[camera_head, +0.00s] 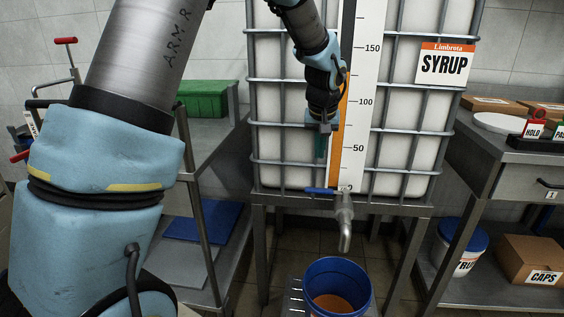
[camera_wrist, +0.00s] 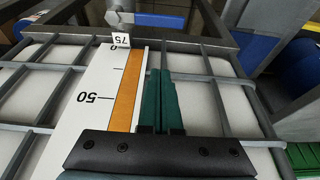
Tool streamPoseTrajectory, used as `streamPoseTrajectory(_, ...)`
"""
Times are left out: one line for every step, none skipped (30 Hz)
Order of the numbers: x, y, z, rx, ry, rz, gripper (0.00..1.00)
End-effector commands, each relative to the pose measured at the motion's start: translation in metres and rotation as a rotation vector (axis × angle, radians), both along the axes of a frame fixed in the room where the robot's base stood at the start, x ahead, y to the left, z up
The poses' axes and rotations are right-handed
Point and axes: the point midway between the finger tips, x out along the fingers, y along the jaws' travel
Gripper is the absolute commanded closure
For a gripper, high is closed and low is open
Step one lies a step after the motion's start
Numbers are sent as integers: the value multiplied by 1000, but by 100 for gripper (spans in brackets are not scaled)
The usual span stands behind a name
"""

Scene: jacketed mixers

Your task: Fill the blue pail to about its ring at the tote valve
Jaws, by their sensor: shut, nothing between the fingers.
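The blue pail (camera_head: 338,274) stands under the tote valve's metal spout (camera_head: 345,236), with orange-brown liquid (camera_head: 333,303) low inside it. I cannot make out its ring. No stream shows between spout and pail. The valve's blue handle (camera_head: 319,190) lies sideways, pointing left from the valve; it also shows in the wrist view (camera_wrist: 160,20). My gripper (camera_head: 320,158) points down in front of the tote (camera_head: 400,150), above the handle and apart from it. Its teal fingers (camera_wrist: 157,78) are shut and empty.
The tote's gauge (camera_head: 361,100) has an orange column beside its scale. A metal stand (camera_head: 380,208) carries the tote. A shelf with a green box (camera_head: 203,98) is left; a bench with a white plate (camera_head: 497,123) is right. A lidded SYRUP-type bucket (camera_head: 461,240) sits below.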

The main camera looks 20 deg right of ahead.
Motion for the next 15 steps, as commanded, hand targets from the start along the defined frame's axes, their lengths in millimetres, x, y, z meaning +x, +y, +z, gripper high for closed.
streamPoseTrajectory(-1,-5,-1,-1,-1,-4,100)
streamPoseTrajectory(0,-6,-3,-1,-1,-4,100)
streamPoseTrajectory(1,-6,-5,-1,-1,-3,100)
streamPoseTrajectory(2,-6,-8,0,-1,-3,100)
streamPoseTrajectory(3,-7,-12,-1,-1,-2,100)
streamPoseTrajectory(4,-7,-18,0,0,-2,100)
streamPoseTrajectory(6,-7,-23,1,1,-2,100)
streamPoseTrajectory(7,-8,-28,1,1,-2,100)
streamPoseTrajectory(10,-9,-35,1,2,-2,100)
streamPoseTrajectory(12,-9,-41,1,2,-2,100)
streamPoseTrajectory(13,-10,-47,2,2,-2,100)
streamPoseTrajectory(16,-12,-55,1,2,-2,100)
streamPoseTrajectory(18,-12,-61,1,2,-2,100)
streamPoseTrajectory(20,-13,-67,1,2,-2,100)
streamPoseTrajectory(22,-14,-75,1,1,-2,100)
